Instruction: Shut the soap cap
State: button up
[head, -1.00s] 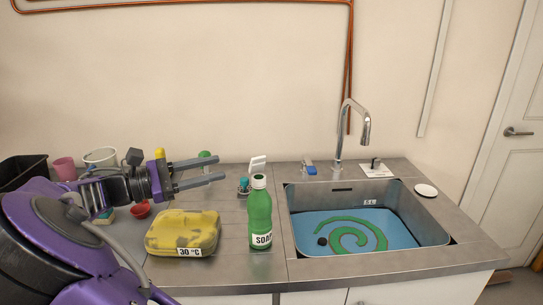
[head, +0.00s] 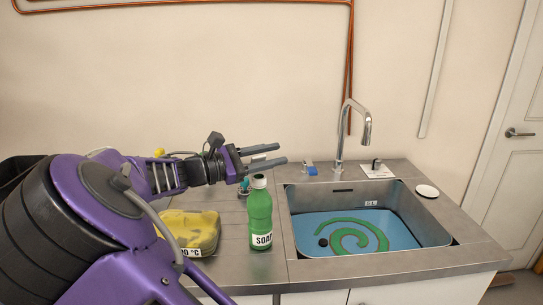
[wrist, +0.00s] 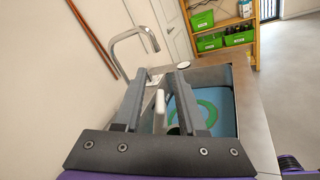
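The green soap bottle (head: 260,222) stands upright on the counter left of the sink, its white neck (head: 258,181) at the top. Its white cap lid (wrist: 159,108) stands up between my fingers in the wrist view; in the head view my fingers hide it. My gripper (head: 281,154) is open and reaches rightward just above the bottle's neck. In the wrist view my gripper (wrist: 160,75) has a finger on either side of the lid, with gaps visible. I cannot tell whether either finger touches it.
The sink (head: 440,238) with blue water and a green spiral is right of the bottle. The tap (head: 365,125) rises behind it. A white disc (head: 427,191) lies right of the sink.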

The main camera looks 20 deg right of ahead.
grip_shut()
jog(key=shift+s, duration=0.1)
dwell(0.4)
jog(key=shift+s+d+f+m+b, duration=0.1)
jog(key=shift+s+f+m+b, duration=0.45)
jog(key=shift+m, duration=1.5)
jog(key=shift+s+d+f+m+b, duration=0.1)
jog(key=shift+s+f+m+b, duration=0.2)
jog(key=shift+f+m+b, duration=1.15)
jog(key=shift+s+d+f+m+p, duration=0.1)
jog(key=shift+s+m, duration=0.3)
jog(key=shift+m, duration=2.3)
grip_release()
